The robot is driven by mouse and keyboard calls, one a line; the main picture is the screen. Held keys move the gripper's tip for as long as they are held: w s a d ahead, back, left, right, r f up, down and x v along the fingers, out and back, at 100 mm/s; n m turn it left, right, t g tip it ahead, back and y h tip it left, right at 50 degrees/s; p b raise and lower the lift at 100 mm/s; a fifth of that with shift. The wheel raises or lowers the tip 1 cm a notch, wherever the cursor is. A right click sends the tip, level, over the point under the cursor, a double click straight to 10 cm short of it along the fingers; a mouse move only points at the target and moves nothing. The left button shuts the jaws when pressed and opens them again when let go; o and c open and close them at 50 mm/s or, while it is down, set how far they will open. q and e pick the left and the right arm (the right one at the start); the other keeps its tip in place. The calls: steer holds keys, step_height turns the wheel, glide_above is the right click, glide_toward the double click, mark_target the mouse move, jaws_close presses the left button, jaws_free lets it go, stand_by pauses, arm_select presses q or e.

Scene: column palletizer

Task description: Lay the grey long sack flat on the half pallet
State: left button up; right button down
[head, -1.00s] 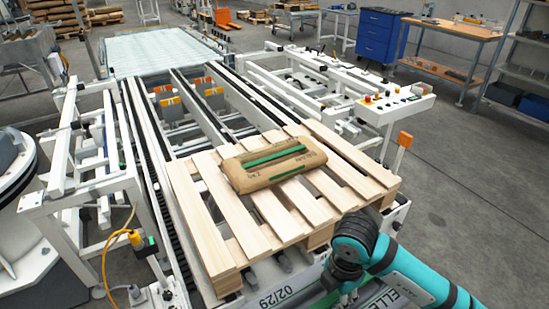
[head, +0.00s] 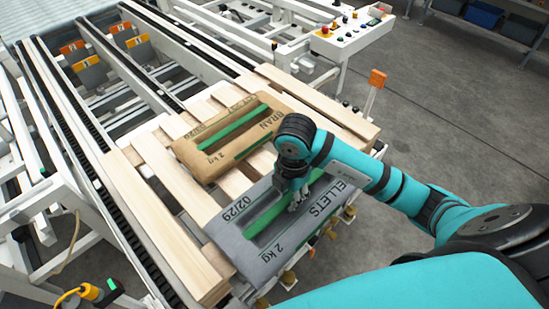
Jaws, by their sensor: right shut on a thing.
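The grey long sack (head: 262,230) has a green stripe and black print. It appears level, at the near right edge of the wooden half pallet (head: 158,212), and covers part of that edge. I cannot tell whether it touches the slats. My right gripper (head: 298,205) comes down over the sack's middle from the teal arm and is shut on it. My left gripper is not in view.
A brown sack (head: 222,141) with a green stripe lies on the pallet slats, just beyond the grey one. Roller conveyor frames lie behind and left. A control panel (head: 350,32) stands behind right, and an orange-topped post (head: 377,79) stands beside the pallet.

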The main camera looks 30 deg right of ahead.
steer(key=shift+w+d+f+p, duration=0.4)
steer(key=shift+w+d+f, duration=0.4)
steer(key=shift+w, duration=1.45)
steer(key=shift+w+d+f+p, duration=0.45)
steer(key=shift+w+d+f, duration=0.25)
steer(key=shift+w, duration=1.5)
steer(key=shift+w+d+f+p, duration=0.4)
steer(key=shift+w+d+f, duration=0.4)
steer(key=shift+w, duration=1.45)
steer(key=c, duration=1.5)
jaws_free()
steer(key=shift+s+f, duration=0.15)
steer(key=shift+s, duration=0.05)
steer(key=o, duration=0.4)
steer(key=shift+c, duration=0.2)
steer(key=shift+s, duration=0.1)
step_height(320, 180, up, 12)
steer(key=b, duration=0.1)
steer(key=shift+b, duration=0.35)
